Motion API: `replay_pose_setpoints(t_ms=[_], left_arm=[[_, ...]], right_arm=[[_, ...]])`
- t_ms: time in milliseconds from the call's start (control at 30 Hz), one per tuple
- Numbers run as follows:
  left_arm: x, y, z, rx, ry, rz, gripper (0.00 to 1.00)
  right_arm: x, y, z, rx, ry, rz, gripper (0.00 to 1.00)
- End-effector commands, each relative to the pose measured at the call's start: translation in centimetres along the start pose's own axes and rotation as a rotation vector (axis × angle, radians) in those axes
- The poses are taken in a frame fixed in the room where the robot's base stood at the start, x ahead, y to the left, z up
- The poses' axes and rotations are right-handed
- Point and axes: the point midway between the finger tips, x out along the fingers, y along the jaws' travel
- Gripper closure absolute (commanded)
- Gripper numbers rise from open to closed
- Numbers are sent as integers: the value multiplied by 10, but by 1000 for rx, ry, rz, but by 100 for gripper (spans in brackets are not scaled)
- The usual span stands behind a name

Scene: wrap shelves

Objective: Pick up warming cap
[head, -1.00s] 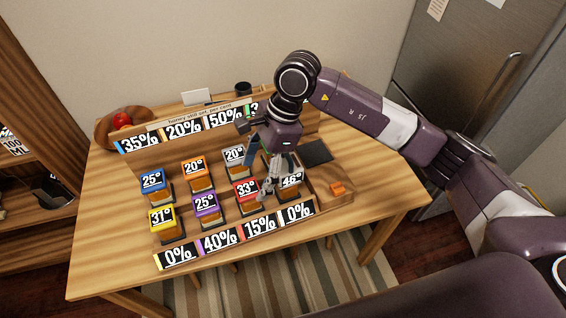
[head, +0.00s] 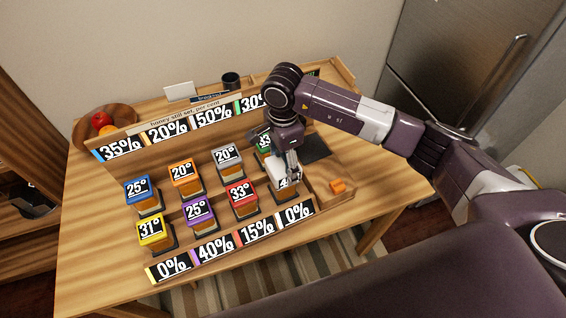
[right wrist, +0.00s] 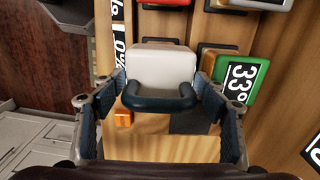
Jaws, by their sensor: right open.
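A white block-shaped cap (head: 283,180) with a number label sits at the right end of the front row of capped jars. In the right wrist view the white cap (right wrist: 160,68) has a dark rounded handle (right wrist: 158,98) on its near side. I take it as the warming cap, but no name shows on it. My right gripper (head: 291,168) is over this cap, pointing down. In the right wrist view my right gripper (right wrist: 160,84) is open, with the cap and handle between its fingers. Contact cannot be told. My left gripper is not in view.
Jars with blue (head: 137,187), red (head: 241,193) and green (right wrist: 238,77) caps, among several others, stand close by. A small orange block (head: 337,186) lies on the wooden tray to the right. A percent-label board (head: 180,131) runs behind the jars.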

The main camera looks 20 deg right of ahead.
Motion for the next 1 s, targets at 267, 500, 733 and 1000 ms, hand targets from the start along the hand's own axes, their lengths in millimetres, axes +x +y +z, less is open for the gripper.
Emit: replay_pose_setpoints(t_ms=[267,500,733,1000], left_arm=[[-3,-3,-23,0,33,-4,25],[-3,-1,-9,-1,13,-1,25],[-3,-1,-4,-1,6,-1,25],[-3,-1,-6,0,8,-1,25]], right_arm=[[10,0,0,-2,0,-1,33],[10,0,0,-1,-1,-1,52],[10,0,0,-1,-1,-1,77],[8,-1,0,-1,-2,-3,85]])
